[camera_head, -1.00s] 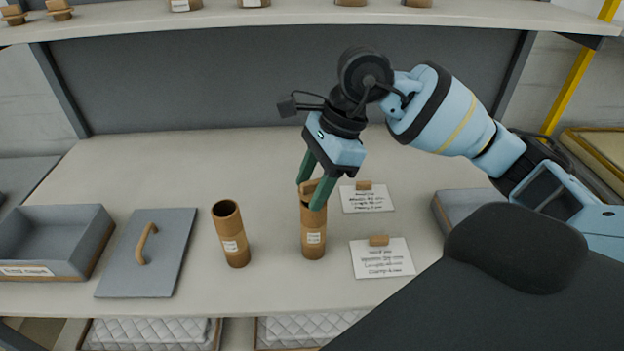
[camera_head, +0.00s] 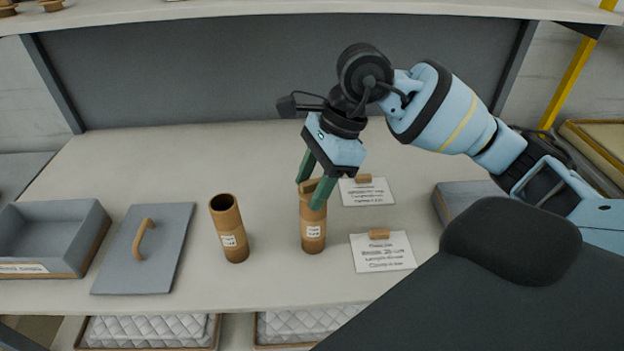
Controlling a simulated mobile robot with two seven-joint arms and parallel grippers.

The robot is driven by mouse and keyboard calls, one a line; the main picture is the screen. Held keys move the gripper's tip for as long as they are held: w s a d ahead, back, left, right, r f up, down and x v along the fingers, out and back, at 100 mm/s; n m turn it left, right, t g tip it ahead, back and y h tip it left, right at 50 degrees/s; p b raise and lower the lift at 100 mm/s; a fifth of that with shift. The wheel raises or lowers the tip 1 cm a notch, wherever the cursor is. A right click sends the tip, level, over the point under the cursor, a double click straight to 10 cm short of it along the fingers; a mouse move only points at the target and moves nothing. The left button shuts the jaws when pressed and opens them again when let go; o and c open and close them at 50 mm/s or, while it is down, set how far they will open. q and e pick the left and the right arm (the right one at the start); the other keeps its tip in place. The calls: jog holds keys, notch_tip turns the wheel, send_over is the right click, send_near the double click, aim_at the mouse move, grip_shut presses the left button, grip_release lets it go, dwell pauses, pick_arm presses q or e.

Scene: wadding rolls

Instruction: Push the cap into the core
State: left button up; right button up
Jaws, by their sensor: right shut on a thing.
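A brown cardboard core (camera_head: 313,232) with a white label stands upright on the bench. My right gripper (camera_head: 310,192) points down at its top end, with its green fingers shut on a tan cap (camera_head: 310,185). The cap sits at the mouth of the core; the fingers partly hide it, so I cannot tell how deep it is in. A second labelled core (camera_head: 229,230) stands to the left, leaning slightly in the picture, with its dark top opening uncovered. My left gripper is not in view.
A grey lid with a wooden handle (camera_head: 144,250) lies left of the cores, beside an open grey bin (camera_head: 50,240). Two white cards (camera_head: 382,253) (camera_head: 367,192) lie to the right. The back middle of the bench (camera_head: 210,160) is clear.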

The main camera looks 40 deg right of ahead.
jog(key=o, duration=0.6)
jog(key=shift+o, duration=0.2)
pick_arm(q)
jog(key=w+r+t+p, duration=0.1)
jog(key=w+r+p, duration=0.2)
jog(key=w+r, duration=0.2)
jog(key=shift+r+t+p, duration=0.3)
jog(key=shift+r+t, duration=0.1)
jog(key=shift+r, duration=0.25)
pick_arm(e)
jog(key=v, duration=1.1)
